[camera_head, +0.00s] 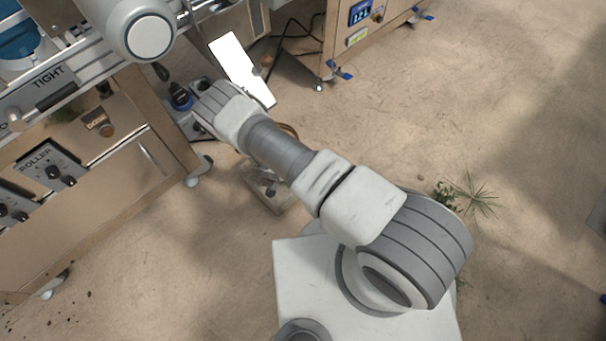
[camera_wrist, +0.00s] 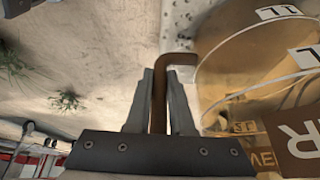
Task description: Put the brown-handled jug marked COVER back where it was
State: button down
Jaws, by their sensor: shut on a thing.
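My gripper (camera_wrist: 160,76) is shut on the brown handle (camera_wrist: 158,108) of a clear jug (camera_wrist: 230,70) in the wrist view. The handle stands between the two fingers and bends over at its top toward the jug wall. The jug fills the right side of that view, with amber-toned sides and white level marks. A brown label (camera_wrist: 298,140) on it shows only part of its lettering, ending in "ER". In the head view my arm hides the gripper and most of the jug; a brown curved edge beside the arm may be its rim.
A machine with a ROLLER panel (camera_head: 45,165) stands at the left of the head view. Another cabinet on castors (camera_head: 345,45) is at the top. A white panel (camera_head: 240,68) and black cables lie between them. Open floor (camera_head: 480,110) spreads to the right, with a small plant (camera_head: 475,195).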

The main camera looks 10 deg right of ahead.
jog(key=shift+f, duration=0.15)
jog(key=c, duration=0.8)
grip_release()
